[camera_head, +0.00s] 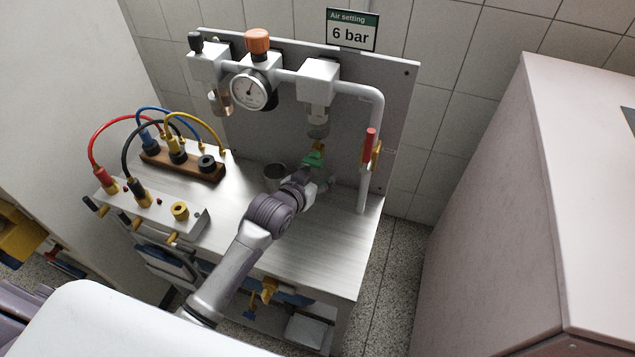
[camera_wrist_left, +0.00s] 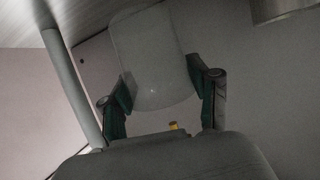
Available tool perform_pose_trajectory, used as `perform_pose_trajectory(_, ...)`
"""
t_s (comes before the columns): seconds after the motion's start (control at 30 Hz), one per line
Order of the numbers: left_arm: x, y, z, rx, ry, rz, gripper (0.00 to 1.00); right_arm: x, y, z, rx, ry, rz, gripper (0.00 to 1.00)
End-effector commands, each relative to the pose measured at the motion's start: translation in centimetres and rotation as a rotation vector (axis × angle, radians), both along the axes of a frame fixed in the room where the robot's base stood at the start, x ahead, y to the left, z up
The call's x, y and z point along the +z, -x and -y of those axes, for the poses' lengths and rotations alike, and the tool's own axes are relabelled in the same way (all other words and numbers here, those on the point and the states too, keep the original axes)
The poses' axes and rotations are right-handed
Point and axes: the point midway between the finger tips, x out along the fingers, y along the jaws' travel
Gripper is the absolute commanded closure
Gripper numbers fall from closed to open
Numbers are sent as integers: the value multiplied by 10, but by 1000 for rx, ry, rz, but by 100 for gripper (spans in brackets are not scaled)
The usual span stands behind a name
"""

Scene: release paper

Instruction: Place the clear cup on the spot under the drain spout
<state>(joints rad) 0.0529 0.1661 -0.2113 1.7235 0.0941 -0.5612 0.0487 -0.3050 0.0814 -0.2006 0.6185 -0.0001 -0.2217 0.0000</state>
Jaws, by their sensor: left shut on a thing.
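The clear cup (camera_wrist_left: 152,55) is held between the green-padded fingers of my left gripper (camera_wrist_left: 162,87) in the left wrist view. It looks pale and translucent there. In the head view my left gripper (camera_head: 313,159) is just below the drain spout (camera_head: 318,146) of the right-hand unit; the cup is mostly hidden there by the gripper and arm. A small yellow part, likely the spout, shows near the cup's rounded edge in the wrist view. The spot under the spout is hidden, and I cannot tell whether the cup touches the bench. My right gripper is not in view.
A grey cup-like container (camera_head: 275,172) stands on the steel bench (camera_head: 325,250) left of my gripper. A white downpipe (camera_head: 366,190) with a red-handled valve (camera_head: 370,140) is close on the right. Cables and a wooden socket block (camera_head: 182,160) occupy the left. The bench's front right is clear.

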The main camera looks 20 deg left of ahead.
Motion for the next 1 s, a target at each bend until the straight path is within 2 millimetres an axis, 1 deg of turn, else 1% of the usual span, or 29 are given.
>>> perform_pose_trajectory(0.2, -27, 0, 0, 0, 0, -4, 63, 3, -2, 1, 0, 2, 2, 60)
perform_pose_trajectory(0.3, -34, 0, 0, -1, 0, -2, 63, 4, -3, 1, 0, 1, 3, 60)
perform_pose_trajectory(0.57, -36, 0, 0, -1, 0, 0, 63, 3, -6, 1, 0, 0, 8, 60)
perform_pose_trajectory(0.67, -39, 0, 0, -1, 0, 0, 63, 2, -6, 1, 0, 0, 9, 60)
perform_pose_trajectory(0.7, -38, 0, 0, -1, 0, 0, 34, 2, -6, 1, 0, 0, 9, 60)
perform_pose_trajectory(0.77, -38, 0, 0, -1, 0, 0, 24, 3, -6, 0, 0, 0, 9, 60)
perform_pose_trajectory(0.8, -38, 0, 0, -1, 0, 0, 18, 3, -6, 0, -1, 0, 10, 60)
perform_pose_trajectory(0.83, -38, 0, 0, -1, 0, 0, 14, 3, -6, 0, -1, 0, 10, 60)
perform_pose_trajectory(1.0, -38, 0, 0, -1, 0, 0, 14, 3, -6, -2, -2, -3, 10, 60)
